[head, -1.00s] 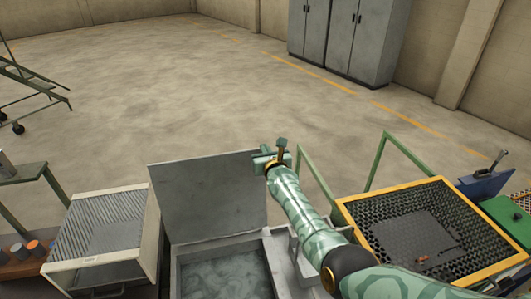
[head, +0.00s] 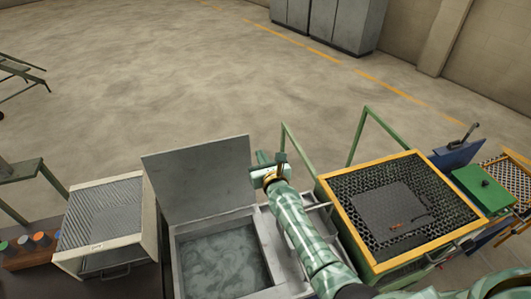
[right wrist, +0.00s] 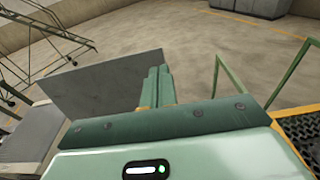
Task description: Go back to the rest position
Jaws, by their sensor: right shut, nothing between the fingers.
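My right gripper (head: 267,160) is at the end of the green-marbled right arm, raised beside the right edge of the open grey lid of the tank. In the right wrist view its two green fingers (right wrist: 158,86) stand side by side, pressed together, with nothing between them. The lid also shows behind the fingers in that view. My left gripper does not show in either view.
A grey tank (head: 222,262) with its lid (head: 197,173) up holds murky liquid. A white ribbed box (head: 104,212) stands left of it. A yellow-framed mesh basket (head: 450,190) with small orange-red bits stands right. Green rails (head: 357,138) rise behind it. Open floor lies beyond.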

